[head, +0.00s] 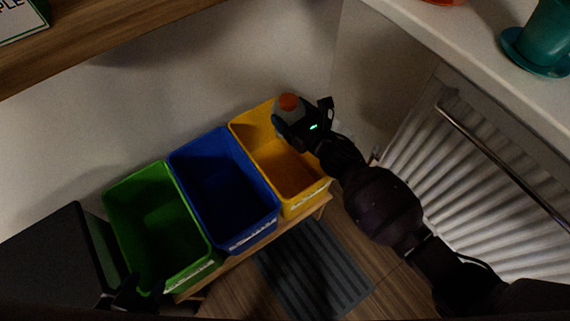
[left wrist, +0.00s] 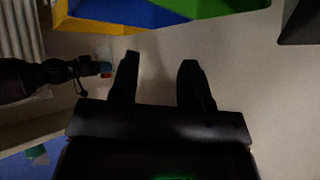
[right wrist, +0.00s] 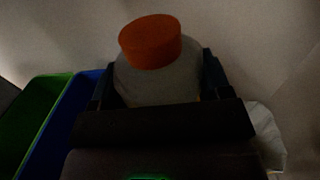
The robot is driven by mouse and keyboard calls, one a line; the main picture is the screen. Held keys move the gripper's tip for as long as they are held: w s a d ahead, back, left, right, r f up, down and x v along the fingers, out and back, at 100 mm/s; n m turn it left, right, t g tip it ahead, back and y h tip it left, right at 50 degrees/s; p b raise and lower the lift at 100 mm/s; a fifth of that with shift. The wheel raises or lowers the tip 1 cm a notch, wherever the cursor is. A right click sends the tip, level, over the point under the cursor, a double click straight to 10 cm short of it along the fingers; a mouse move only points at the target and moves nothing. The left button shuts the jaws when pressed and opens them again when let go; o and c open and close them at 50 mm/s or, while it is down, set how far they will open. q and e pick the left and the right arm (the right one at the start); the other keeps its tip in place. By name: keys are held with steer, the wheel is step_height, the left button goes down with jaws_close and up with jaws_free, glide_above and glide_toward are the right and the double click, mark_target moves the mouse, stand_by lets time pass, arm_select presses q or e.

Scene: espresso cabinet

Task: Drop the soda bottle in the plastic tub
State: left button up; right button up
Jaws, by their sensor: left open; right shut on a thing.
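The soda bottle (head: 290,115), greyish with an orange cap, is held in my right gripper (head: 302,112) above the back part of the yellow tub (head: 313,199). In the right wrist view the bottle (right wrist: 155,85) sits between the fingers, cap up; its lower part is hidden. The yellow, blue (head: 222,190) and green (head: 158,224) tubs stand in a row; their front labels are too small to read, so I cannot tell which is for plastic. My left gripper (head: 138,291) is open and empty near the green tub's front. It also shows in the left wrist view (left wrist: 155,80).
The tubs stand on a low wooden bench (head: 240,255) against the wall. A dark box (head: 55,260) is at the left. A ribbed panel with a rail (head: 495,160) and a white counter with a teal cup (head: 548,35) are at the right. A dark mat (head: 312,270) lies in front.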

step_height(320, 180, down, 4)
steer(key=shift+s+f+b, duration=0.1)
steer(key=shift+f+b, duration=0.1)
steer(key=shift+b, duration=0.9)
arm_select(q)
steer(key=shift+w+f+t+b, duration=0.15)
steer(key=shift+f+t+b, duration=0.1)
steer(key=shift+t+b, duration=0.25)
arm_select(e)
steer(key=shift+f, duration=0.6)
steer(key=o, duration=1)
steer(key=shift+d, duration=0.1)
steer(key=shift+s+d+r, duration=0.1)
steer(key=shift+s+d, duration=0.3)
arm_select(q)
steer(key=shift+d+r+g+p, duration=0.15)
steer(key=shift+g+p, duration=0.25)
steer(key=shift+p, duration=0.5)
arm_select(e)
steer(key=v, duration=0.9)
steer(key=shift+s+d, duration=0.15)
